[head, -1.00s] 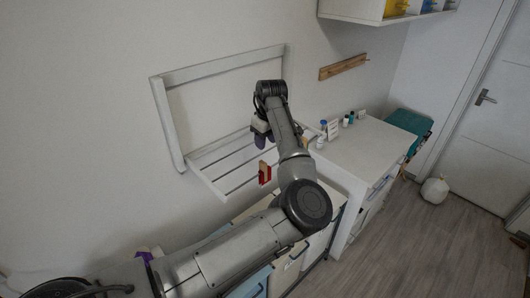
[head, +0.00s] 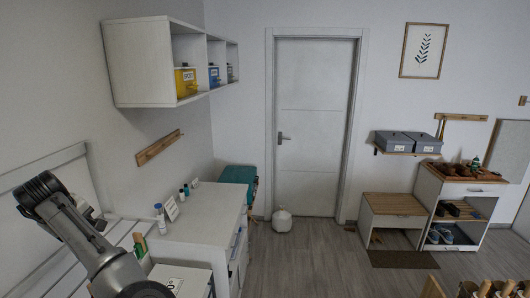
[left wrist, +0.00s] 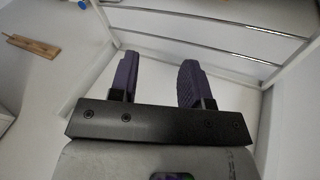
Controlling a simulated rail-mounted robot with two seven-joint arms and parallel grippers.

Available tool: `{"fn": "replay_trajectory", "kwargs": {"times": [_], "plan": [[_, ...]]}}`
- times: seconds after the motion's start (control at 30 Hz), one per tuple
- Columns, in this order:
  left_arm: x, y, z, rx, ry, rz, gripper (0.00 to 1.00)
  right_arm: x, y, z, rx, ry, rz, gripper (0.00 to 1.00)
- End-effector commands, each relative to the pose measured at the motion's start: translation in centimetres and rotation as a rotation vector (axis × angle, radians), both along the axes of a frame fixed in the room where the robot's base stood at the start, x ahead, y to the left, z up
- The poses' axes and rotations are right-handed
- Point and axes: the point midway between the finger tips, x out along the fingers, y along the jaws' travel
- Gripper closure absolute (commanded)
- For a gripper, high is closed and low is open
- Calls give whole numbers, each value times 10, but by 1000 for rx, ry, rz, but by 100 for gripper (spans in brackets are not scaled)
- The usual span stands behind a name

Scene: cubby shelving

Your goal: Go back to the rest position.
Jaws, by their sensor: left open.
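My left arm comes in at the lower left of the head view, its wrist raised in front of the white slatted wall rack (head: 75,160). In the left wrist view my left gripper (left wrist: 158,75) has its two purple-grey fingers spread apart with nothing between them. In the head view the fingers are mostly hidden behind the arm. My right gripper is in neither view.
A white cabinet (head: 200,222) with small bottles (head: 160,212) stands right of my arm. An open cubby shelf (head: 140,62) hangs above. A teal box (head: 240,176) stands near the door (head: 307,150). A shoe bench (head: 393,212) is at the right. The middle floor is clear.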

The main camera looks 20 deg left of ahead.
Motion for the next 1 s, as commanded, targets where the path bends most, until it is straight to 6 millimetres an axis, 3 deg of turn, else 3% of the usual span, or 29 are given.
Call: {"fn": "replay_trajectory", "kwargs": {"times": [0.03,0.1,0.3,0.4,0.5,0.63,0.73,0.87,1.0], "plan": [[-4,3,25,66,-86,-8,56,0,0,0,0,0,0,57],[-7,5,56,150,-187,-24,56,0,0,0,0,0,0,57],[-24,-8,135,405,-407,-71,56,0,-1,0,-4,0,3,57],[-32,-29,161,568,-483,-123,56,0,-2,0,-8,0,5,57],[-33,-60,171,716,-527,-202,56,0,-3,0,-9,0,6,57],[-29,-109,163,869,-551,-335,56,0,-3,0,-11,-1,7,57],[-24,-155,139,961,-550,-468,56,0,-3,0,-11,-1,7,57],[-22,-216,89,1026,-526,-666,56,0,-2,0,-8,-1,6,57],[-31,-272,19,1030,-471,-875,56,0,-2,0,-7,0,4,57]]}}
